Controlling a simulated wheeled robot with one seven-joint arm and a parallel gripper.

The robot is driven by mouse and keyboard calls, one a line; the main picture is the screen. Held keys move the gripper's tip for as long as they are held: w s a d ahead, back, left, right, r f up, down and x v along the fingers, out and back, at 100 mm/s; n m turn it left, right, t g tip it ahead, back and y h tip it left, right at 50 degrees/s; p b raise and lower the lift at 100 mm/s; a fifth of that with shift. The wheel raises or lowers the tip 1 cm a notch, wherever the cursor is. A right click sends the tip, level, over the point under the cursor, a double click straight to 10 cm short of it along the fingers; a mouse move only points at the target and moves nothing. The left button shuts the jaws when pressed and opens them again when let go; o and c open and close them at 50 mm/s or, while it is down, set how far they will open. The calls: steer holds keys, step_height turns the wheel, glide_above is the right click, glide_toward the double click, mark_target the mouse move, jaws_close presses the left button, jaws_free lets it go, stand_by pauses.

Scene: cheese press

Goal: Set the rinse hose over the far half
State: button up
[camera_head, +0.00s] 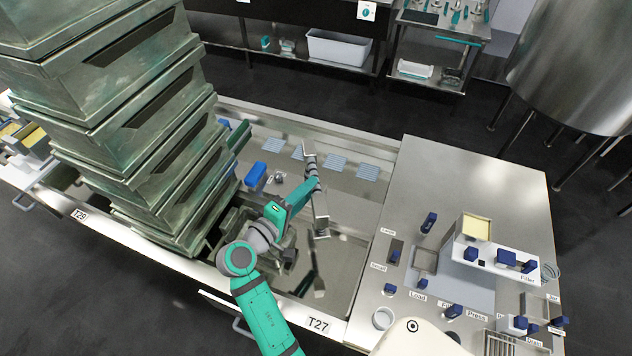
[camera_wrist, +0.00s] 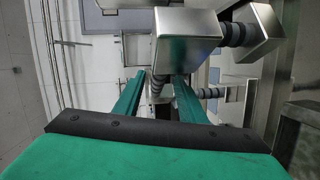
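My gripper (camera_head: 312,182) reaches over the open steel vat (camera_head: 345,262) marked T27. In the wrist view my gripper (camera_wrist: 159,80) shows two teal fingers spread apart. A blocky metal fitting (camera_wrist: 186,38) with dark ribbed joints is just beyond the fingertips. In the head view a metal bar (camera_head: 321,214) shows beside my gripper, above the vat. I cannot tell for certain which of these parts is the rinse hose.
A tall stack of green-grey bins (camera_head: 150,120) rises left of my arm. A steel bench (camera_head: 470,180) with blue-knobbed fittings stands right of the vat. A blue block (camera_head: 255,173) and several striped pale-blue pads (camera_head: 337,161) lie toward the vat's far side.

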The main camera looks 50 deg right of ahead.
steer(key=shift+a+r, duration=0.15)
steer(key=shift+a, duration=0.95)
steer(key=s+a+f+n+t+y, duration=0.1)
steer(key=a+f+t+y, duration=0.2)
steer(key=a+f, duration=0.2)
steer(key=s+a+f+n+t+y, duration=0.2)
steer(key=a+f+t+y, duration=0.1)
steer(key=a+f, duration=0.3)
steer(key=s+a+f+n+t+y, duration=0.1)
steer(key=a+f+n+t+y, duration=0.1)
steer(key=a+f, duration=0.3)
steer(key=shift+s+a+f+t+y, duration=0.1)
steer(key=shift+a+t+y, duration=0.15)
steer(key=shift+a, duration=0.5)
steer(key=shift+s+a+t+y, duration=0.15)
steer(key=shift+a+t, duration=0.2)
steer(key=shift+a, duration=0.35)
steer(key=shift+s+a+f+t+y, duration=0.1)
steer(key=shift+a+t+y, duration=0.15)
steer(key=shift+a, duration=0.5)
steer(key=s+a+r+t+y, duration=0.15)
steer(key=s+a+y, duration=0.25)
steer(key=s+a, duration=0.5)
steer(key=s+a+r+m+t+y, duration=0.2)
steer(key=s+a+r, duration=0.4)
steer(key=s+r, duration=0.3)
steer(key=shift+s+m+t+y, duration=0.25)
steer(key=shift+m+t+y, duration=0.25)
steer(key=shift+m, duration=0.7)
steer(key=shift+c, duration=0.6)
